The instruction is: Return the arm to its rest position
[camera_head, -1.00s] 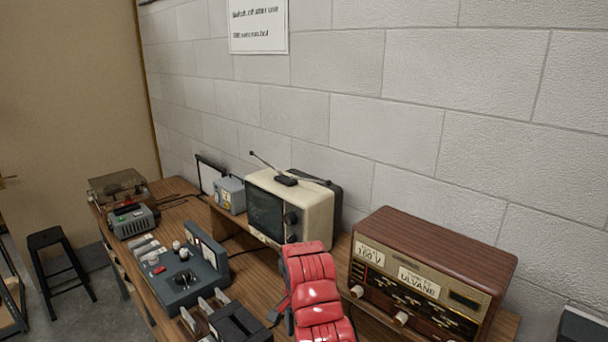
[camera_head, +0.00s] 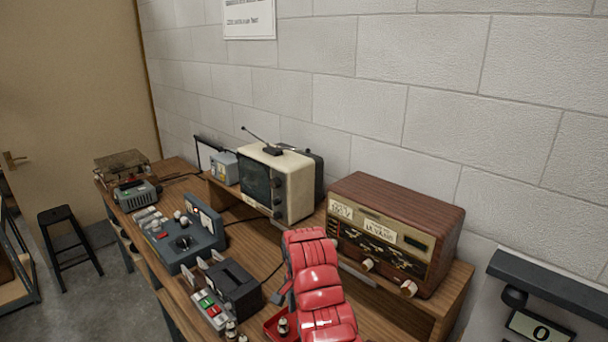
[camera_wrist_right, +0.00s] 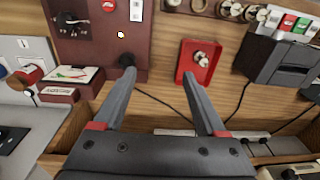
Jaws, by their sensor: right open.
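My right arm (camera_head: 318,285) shows in the head view as red padded segments rising from the bottom edge, over the wooden bench (camera_head: 262,238) and in front of the radio. Its gripper is mostly hidden there. In the right wrist view my right gripper (camera_wrist_right: 159,76) is open, with two dark fingers set apart and nothing between them. The fingers reach over the bench top, between a dark red panel (camera_wrist_right: 90,45) and a small red tray (camera_wrist_right: 197,62) holding metal parts. My left gripper is in neither current view.
The brown radio (camera_head: 392,232) and cream television (camera_head: 278,185) stand along the wall. A grey console (camera_head: 183,242) and a black box (camera_head: 235,287) with coloured buttons sit left of my arm. A device with a dial window (camera_head: 540,330) is at right. A stool (camera_head: 65,240) stands on the floor.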

